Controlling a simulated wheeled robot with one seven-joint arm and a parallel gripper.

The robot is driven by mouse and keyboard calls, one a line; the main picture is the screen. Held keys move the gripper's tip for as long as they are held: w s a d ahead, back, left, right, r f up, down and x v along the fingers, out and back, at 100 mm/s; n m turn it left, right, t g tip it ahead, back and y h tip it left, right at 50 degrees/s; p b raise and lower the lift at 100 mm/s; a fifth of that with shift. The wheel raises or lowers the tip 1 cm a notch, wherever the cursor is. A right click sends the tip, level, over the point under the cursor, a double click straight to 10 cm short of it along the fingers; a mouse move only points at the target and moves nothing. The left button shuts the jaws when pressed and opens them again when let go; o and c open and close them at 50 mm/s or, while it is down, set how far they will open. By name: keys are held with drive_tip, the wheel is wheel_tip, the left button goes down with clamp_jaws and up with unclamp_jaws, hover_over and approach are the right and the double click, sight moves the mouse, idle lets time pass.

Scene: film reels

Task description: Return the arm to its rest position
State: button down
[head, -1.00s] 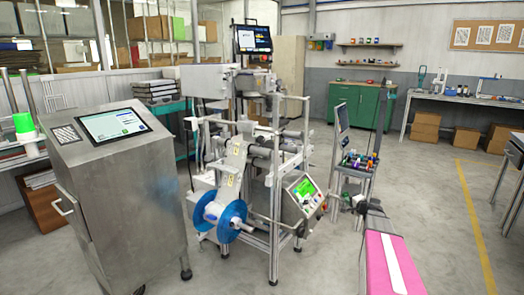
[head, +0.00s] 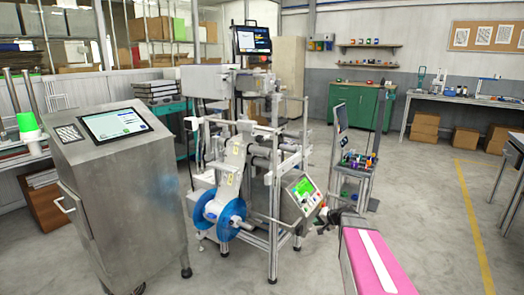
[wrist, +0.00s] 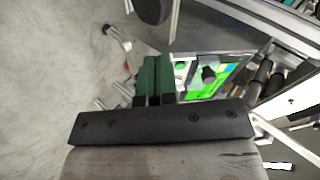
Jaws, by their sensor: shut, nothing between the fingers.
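My gripper (wrist: 154,80) shows in the wrist view as two green fingers side by side, shut together with nothing between them. In the head view my gripper (head: 324,217) is a small dark shape at the far end of my pink arm, just right of the machine's control panel (head: 304,193). The control panel has a lit green screen. It also shows in the wrist view, behind and right of the fingers. I cannot tell the exact gap between the fingers and the panel.
The reel machine (head: 265,150) with a blue reel (head: 222,213) stands left of my arm. A steel cabinet (head: 125,190) stands farther left. A small stand (head: 355,170) with colourful items is behind my gripper. Open floor (head: 435,200) lies to the right.

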drive_tip(key=s+a+n+g+h, duration=0.2)
drive_tip(key=s+a+g+h, duration=0.1)
drive_tip(key=s, duration=0.7)
drive_tip(key=s+a+f+n+g+h, duration=0.1)
drive_tip(key=s+a+n+g+h, duration=0.2)
drive_tip(key=s, duration=0.8)
drive_tip(key=shift+a+g+h, duration=0.45)
drive_tip(key=shift+g+h, duration=0.15)
drive_tip(key=shift+f, duration=0.1)
